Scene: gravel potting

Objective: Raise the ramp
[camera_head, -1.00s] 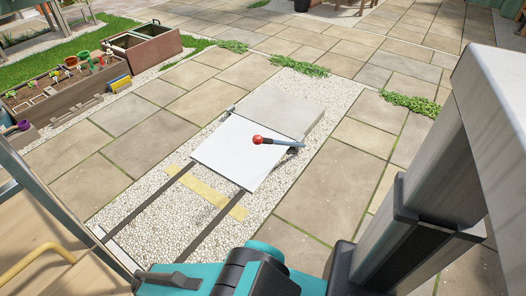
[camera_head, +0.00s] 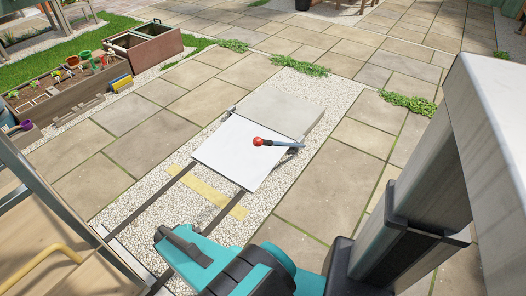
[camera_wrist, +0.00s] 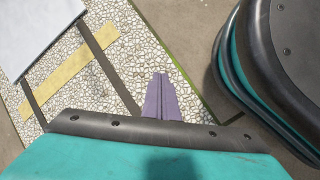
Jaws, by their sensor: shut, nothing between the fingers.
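The ramp is a white flat panel (camera_head: 238,152) on the gravel, its far edge against a grey slab (camera_head: 279,110). A lever with a red ball knob (camera_head: 257,141) lies nearly level across the right part of the panel, its shaft reaching the right edge. The panel's corner shows at the top left of the wrist view (camera_wrist: 30,30). My gripper (camera_wrist: 161,78) shows purple fingers pressed together in the wrist view, over gravel, with nothing between them. It is apart from the panel and knob; the knob is outside the wrist view.
Two dark rails (camera_head: 152,196) and a yellow strip (camera_head: 222,200) lie on gravel in front of the panel. Planter boxes (camera_head: 70,85) with pots and tools stand at the left. Paving slabs (camera_head: 330,185) at the right are clear.

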